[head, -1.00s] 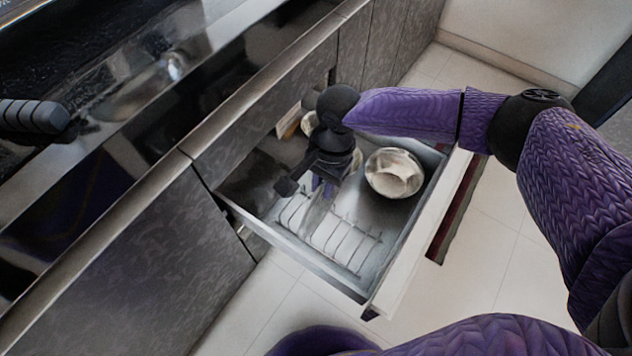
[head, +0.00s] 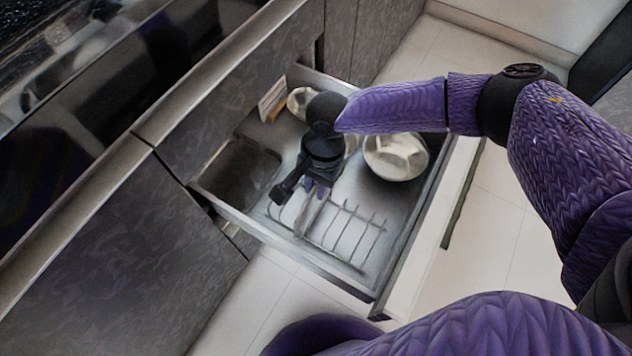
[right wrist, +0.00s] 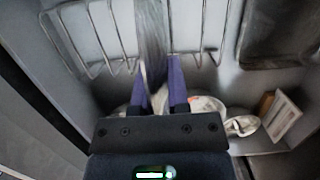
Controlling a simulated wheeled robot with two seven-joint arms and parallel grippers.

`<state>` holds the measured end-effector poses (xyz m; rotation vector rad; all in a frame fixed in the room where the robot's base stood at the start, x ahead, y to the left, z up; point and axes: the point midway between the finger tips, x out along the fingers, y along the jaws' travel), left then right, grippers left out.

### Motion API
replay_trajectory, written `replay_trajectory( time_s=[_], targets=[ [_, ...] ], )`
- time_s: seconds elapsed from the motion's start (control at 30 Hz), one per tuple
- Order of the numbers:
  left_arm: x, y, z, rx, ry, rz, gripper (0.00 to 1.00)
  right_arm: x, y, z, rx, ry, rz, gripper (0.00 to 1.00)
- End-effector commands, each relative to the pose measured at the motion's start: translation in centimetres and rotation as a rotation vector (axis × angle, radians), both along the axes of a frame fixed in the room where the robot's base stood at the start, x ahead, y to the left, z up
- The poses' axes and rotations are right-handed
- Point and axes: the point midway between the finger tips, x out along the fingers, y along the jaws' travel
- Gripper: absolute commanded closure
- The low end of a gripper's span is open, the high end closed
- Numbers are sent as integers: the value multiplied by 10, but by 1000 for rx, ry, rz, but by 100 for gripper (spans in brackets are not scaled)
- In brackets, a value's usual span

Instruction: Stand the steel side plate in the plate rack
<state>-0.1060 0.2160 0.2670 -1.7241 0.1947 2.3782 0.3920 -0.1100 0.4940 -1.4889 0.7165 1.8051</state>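The steel side plate (head: 312,216) stands nearly on edge among the wires of the plate rack (head: 350,236) in the open drawer. In the right wrist view the plate (right wrist: 152,35) is a narrow grey strip running away from between the fingers, with rack wires (right wrist: 108,35) on both sides. My right gripper (head: 315,190) points down at the plate's upper edge. Its purple fingers (right wrist: 160,88) lie on either side of the plate and appear shut on it. Whether the plate's lower edge rests on the drawer floor is hidden. My left gripper is not in view.
A pale metal bowl (head: 395,157) sits in the drawer right of my gripper. A dark rectangular tray (head: 240,172) lies at the drawer's left. A smaller pale dish (head: 300,101) and a small upright block (head: 272,98) are at the back. Drawer walls surround the rack.

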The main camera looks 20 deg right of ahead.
Motion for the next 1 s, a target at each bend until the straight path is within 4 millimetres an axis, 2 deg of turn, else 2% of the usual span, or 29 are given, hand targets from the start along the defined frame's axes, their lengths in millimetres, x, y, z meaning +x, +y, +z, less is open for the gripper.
replay_trajectory(
  time_s=[0.03,0.13,0.37,0.47,0.7,0.8,0.9,1.0],
  targets=[
    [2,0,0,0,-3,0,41,0,0,0,0,0,0,69],
    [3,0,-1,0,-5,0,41,0,0,0,0,0,0,48],
    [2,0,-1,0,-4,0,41,0,0,0,0,0,0,46],
    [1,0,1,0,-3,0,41,0,-1,6,-2,-1,0,46],
    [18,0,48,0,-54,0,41,8,-10,79,1,-10,-4,46],
    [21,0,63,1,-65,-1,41,11,-14,102,0,-8,-2,46],
    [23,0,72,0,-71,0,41,13,-17,117,1,-6,-1,46],
    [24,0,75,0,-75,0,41,13,-18,123,0,-2,1,46]
  ],
)
